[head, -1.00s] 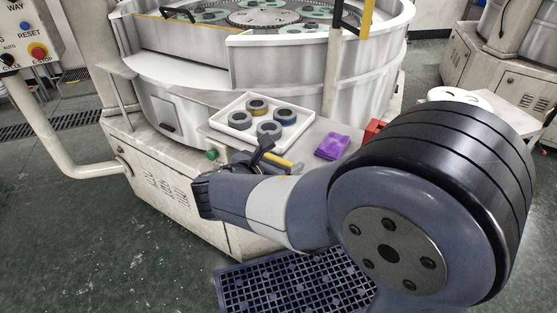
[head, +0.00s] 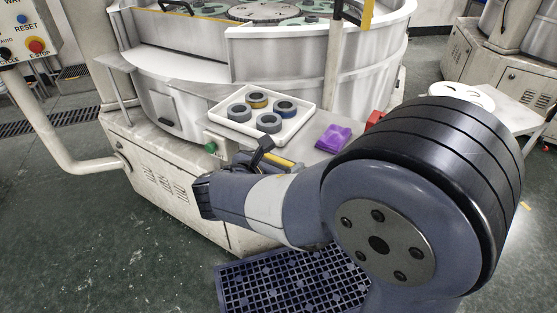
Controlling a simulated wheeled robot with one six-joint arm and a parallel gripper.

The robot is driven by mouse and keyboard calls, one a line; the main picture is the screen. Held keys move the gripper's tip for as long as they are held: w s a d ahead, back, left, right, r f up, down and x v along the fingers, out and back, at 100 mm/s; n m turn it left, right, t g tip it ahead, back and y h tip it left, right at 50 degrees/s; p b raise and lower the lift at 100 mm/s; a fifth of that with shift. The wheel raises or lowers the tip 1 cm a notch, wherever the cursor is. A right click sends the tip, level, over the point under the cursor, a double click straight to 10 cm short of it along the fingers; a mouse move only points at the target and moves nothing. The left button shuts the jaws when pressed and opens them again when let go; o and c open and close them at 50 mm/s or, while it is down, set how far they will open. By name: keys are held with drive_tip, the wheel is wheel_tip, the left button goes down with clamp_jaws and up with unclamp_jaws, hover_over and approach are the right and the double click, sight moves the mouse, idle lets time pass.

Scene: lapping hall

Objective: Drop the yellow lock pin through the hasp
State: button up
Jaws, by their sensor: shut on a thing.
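My gripper (head: 262,148) shows only in part, as a dark finger behind my wrist at the front edge of the bench. It is shut on a yellow bar that I take for the yellow lock pin (head: 284,162). Much of the pin and of the jaws is hidden by my forearm and wrist. The pin's tip does not show clearly. I cannot make out the hasp in this view; my arm covers part of the bench front.
A white tray (head: 221,121) with several rings stands on the bench just beyond my gripper. A purple cloth (head: 333,138) and a red block (head: 374,119) are to its right. A green button (head: 210,147) is at left. A blue grate (head: 235,290) lies on the floor.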

drive_tip(key=shift+f+b, duration=0.45)
drive_tip(key=shift+f, duration=0.25)
drive_tip(key=o, duration=1.1)
drive_tip(key=shift+o, duration=0.2)
drive_tip(key=shift+r, duration=0.1)
drive_tip(key=v, duration=1)
drive_tip(key=shift+s+a+r, duration=0.15)
drive_tip(key=shift+s+a, duration=0.1)
drive_tip(key=shift+s, duration=0.05)
drive_tip(key=shift+w, duration=0.1)
drive_tip(key=x, duration=1.1)
drive_tip(key=shift+d, duration=0.1)
drive_tip(key=shift+r+p, duration=0.35)
drive_tip(key=shift+r, duration=0.1)
drive_tip(key=shift+f, duration=0.1)
